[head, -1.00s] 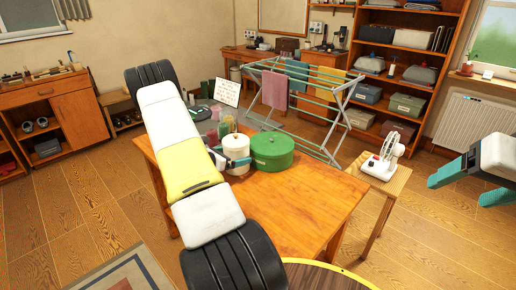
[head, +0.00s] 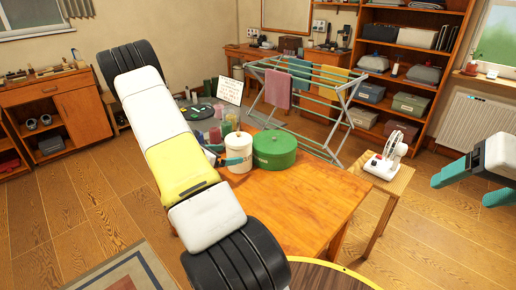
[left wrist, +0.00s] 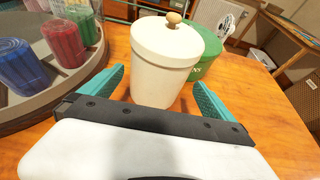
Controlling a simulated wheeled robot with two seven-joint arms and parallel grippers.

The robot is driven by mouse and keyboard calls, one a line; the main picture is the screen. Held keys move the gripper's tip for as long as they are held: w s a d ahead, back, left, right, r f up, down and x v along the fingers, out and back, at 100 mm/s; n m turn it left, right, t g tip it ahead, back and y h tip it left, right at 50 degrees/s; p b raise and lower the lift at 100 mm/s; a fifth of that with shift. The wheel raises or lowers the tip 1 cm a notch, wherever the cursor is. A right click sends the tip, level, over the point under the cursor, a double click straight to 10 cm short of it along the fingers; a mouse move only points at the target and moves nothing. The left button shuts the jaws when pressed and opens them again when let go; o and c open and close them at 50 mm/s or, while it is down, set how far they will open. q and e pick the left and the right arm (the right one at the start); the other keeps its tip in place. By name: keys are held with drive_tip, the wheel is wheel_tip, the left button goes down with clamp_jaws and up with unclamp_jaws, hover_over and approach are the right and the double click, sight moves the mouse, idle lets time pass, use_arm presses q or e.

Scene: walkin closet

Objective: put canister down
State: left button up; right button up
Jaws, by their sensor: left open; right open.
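A white canister (head: 239,153) with a lid and a small wooden knob stands upright on the wooden table (head: 290,200). It shows large in the left wrist view (left wrist: 160,65). My left gripper (left wrist: 158,92) is open, with one teal finger on each side of the canister's lower body; I cannot tell whether either finger touches it. In the head view my left arm hides most of that gripper (head: 224,161). My right gripper (head: 470,190) is open and empty at the far right, away from the table.
A green round tin (head: 274,150) stands close to the canister's right. A round tray (left wrist: 60,85) with coloured tumblers is on its left. A white fan (head: 387,158) sits on a stool. The table's front right is clear.

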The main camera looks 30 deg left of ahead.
sight(239, 146)
use_arm(q)
drive_tip(key=x, duration=0.7)
drive_tip(key=shift+w+r, duration=0.1)
drive_tip(key=shift+r, duration=0.2)
drive_tip(key=c, duration=1.4)
drive_tip(key=shift+r, duration=0.55)
drive_tip(key=shift+c, duration=0.2)
drive_tip(key=r, duration=0.2)
drive_tip(key=shift+s+d+r, duration=0.3)
drive_tip(key=shift+s, duration=0.1)
drive_tip(key=s+d+r, duration=0.1)
drive_tip(key=s+d, duration=0.8)
drive_tip(key=s, duration=0.3)
drive_tip(key=w+d+m+h, duration=0.1)
drive_tip(key=w+d, duration=0.2)
drive_tip(key=d, duration=0.5)
drive_tip(key=w+d+h, duration=0.1)
drive_tip(key=w+d, duration=0.2)
drive_tip(key=d, duration=0.4)
drive_tip(key=w+d+r+m+g, duration=0.1)
drive_tip(key=w+d, duration=0.1)
drive_tip(key=d, duration=0.6)
drive_tip(key=shift+w+d+m+h, duration=0.3)
drive_tip(key=shift+w+d+h, duration=0.05)
drive_tip(key=shift+w+h, duration=0.05)
